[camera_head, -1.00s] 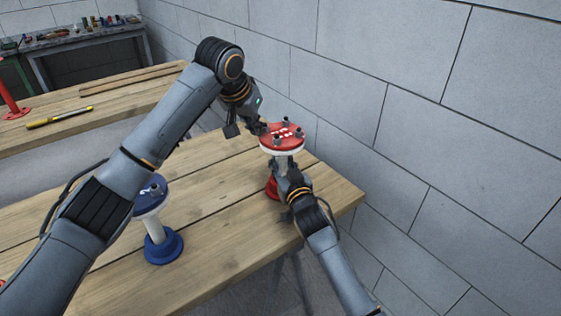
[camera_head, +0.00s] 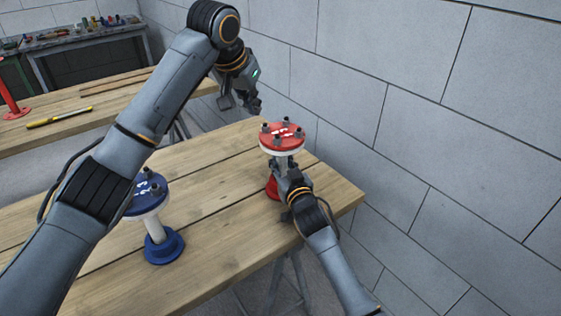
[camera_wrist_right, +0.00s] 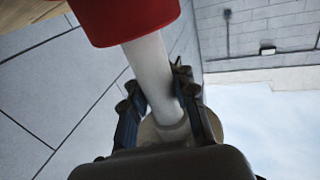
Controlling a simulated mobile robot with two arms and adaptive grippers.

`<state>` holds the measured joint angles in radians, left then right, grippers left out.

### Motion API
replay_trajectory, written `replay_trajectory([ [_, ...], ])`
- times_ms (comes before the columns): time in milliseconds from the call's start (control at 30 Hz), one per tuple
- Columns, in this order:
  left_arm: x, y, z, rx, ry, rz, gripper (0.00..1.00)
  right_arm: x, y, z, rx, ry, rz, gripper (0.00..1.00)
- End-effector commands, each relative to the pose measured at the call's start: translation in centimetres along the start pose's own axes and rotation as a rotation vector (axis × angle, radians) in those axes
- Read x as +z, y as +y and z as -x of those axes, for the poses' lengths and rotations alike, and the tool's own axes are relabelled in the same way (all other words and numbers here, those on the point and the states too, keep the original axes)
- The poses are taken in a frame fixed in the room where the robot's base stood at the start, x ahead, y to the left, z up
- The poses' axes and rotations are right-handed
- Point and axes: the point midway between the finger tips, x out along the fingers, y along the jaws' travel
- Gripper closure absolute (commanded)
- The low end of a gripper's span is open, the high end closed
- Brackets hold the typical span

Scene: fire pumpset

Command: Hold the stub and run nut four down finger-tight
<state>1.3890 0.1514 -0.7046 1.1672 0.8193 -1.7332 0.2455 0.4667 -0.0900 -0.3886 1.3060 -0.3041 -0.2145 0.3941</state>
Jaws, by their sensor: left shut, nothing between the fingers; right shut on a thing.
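The red stub stands near the far right edge of the wooden table, with a red top flange (camera_head: 283,132) over a white collar, a white pipe and a red foot (camera_head: 271,187). Several dark studs or nuts show on the flange; how far each is threaded cannot be told. My right gripper (camera_head: 288,180) is shut around the pipe below the flange. The right wrist view shows its fingers (camera_wrist_right: 158,92) on either side of the white pipe (camera_wrist_right: 148,65), beside the red foot (camera_wrist_right: 125,18). My left gripper (camera_head: 242,103) is shut and empty, above and left of the flange, apart from it.
A blue stub (camera_head: 147,192) stands on the wooden table (camera_head: 205,215), partly behind my left arm. A block wall (camera_head: 430,130) rises close behind the stub. Another table (camera_head: 60,150) at left holds a yellow tool (camera_head: 58,117) and a red part (camera_head: 10,95).

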Motion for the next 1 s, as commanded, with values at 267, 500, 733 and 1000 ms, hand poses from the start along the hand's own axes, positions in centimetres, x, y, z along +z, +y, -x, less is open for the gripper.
replay_trajectory([
  [267,0.0,0.0,-0.1,0.0,0.0,0.0,1.0,0.7,-0.1,0.1,0.0,-0.013,-0.001,0.46],
  [500,0.0,0.0,-0.1,0.0,0.0,0.0,1.0,0.5,0.0,0.2,0.001,-0.008,0.0,0.46],
  [733,0.0,0.0,-0.1,0.0,0.0,0.0,1.0,0.4,0.0,2.3,0.0,-0.006,0.0,0.46],
  [1000,0.0,0.0,-0.1,0.0,0.0,0.0,1.0,0.4,0.0,7.6,0.0,-0.008,-0.001,0.46],
])
